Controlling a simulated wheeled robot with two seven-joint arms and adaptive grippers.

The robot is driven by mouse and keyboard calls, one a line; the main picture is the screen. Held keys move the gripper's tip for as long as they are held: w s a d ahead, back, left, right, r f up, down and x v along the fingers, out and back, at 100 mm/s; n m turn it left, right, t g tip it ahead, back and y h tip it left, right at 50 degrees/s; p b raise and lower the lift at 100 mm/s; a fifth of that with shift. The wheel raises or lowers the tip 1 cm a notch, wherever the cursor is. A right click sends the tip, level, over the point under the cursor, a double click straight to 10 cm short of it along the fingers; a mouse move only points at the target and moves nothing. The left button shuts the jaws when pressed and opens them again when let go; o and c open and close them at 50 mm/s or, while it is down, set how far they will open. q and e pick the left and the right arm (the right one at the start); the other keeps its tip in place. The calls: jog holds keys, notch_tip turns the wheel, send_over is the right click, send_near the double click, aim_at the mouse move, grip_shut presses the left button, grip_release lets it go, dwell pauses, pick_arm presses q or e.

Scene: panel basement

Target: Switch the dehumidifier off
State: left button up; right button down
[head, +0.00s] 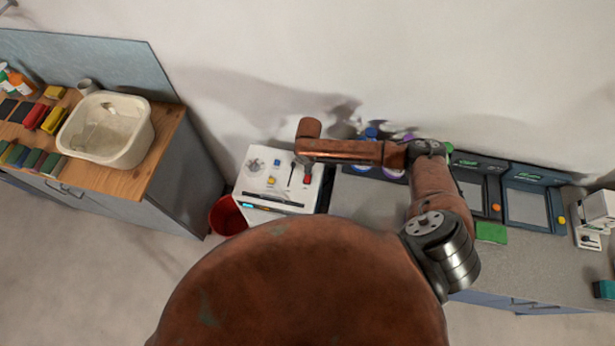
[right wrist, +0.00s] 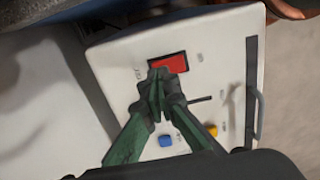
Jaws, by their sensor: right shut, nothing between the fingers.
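The dehumidifier (head: 258,185) is a white box on the floor between the two counters. Its top panel carries a red rocker switch (head: 307,180), a blue button (head: 278,163), a yellow button (head: 271,181), a slot and a grey knob (head: 254,164). In the right wrist view the red switch (right wrist: 168,66) sits in a black frame. My right gripper (right wrist: 157,80) is shut and empty, its tips at the near edge of the switch. I cannot tell whether they touch it. My left gripper is out of view.
A red bucket (head: 227,215) stands left of the dehumidifier. A wooden counter (head: 115,181) with a white basin (head: 130,149) is at left. A wall stands behind.

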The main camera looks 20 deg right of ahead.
jog(key=shift+f+b, duration=0.45)
jog(key=shift+f, duration=0.65)
dwell(0.6)
notch_tip(320, 180, up, 7)
jog(key=p, duration=0.8)
dwell(0.3)
dwell(0.5)
